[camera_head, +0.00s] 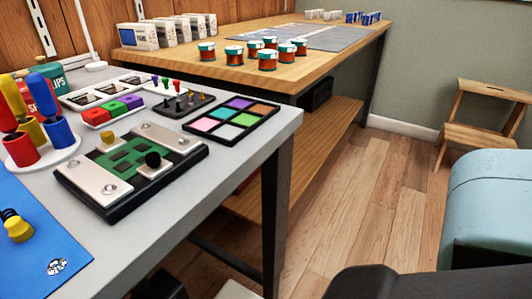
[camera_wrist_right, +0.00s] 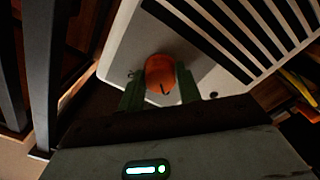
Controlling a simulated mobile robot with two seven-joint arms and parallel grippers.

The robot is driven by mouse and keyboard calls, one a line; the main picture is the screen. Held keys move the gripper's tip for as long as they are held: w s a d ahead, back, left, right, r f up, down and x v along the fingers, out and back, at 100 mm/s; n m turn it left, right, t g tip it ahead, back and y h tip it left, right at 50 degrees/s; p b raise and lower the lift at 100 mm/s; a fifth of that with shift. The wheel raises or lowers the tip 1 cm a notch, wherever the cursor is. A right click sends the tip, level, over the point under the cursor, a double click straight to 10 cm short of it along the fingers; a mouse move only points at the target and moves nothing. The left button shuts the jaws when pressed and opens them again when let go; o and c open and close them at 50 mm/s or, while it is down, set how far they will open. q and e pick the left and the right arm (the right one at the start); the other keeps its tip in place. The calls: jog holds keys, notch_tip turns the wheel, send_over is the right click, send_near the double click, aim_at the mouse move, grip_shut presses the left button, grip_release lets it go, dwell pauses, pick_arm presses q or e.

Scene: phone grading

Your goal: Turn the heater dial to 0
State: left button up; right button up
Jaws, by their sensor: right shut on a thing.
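In the right wrist view, an orange dial (camera_wrist_right: 159,68) sits on the pale front of the heater (camera_wrist_right: 120,62), beside its dark slotted grille. A small dark mark shows on the dial's near edge; I cannot read any numbers around it. My right gripper (camera_wrist_right: 160,90) has one green finger on each side of the dial and is shut on it. The fingers hide parts of the dial's sides. The heater and dial do not show in the head view. My left gripper is in neither view.
In the right wrist view, dark uprights (camera_wrist_right: 43,70) stand close on the left. In the head view, a grey workbench (camera_head: 235,165) holds a circuit board fixture (camera_head: 120,210) and a colored tray (camera_head: 232,120). A wooden step stool (camera_head: 480,130) stands right; the floor between is clear.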

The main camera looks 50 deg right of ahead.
jog(key=o, duration=1)
jog(key=s+p, duration=0.1)
jog(key=s, duration=0.6)
jog(key=shift+s+d, duration=0.35)
jog(key=shift+s, duration=0.05)
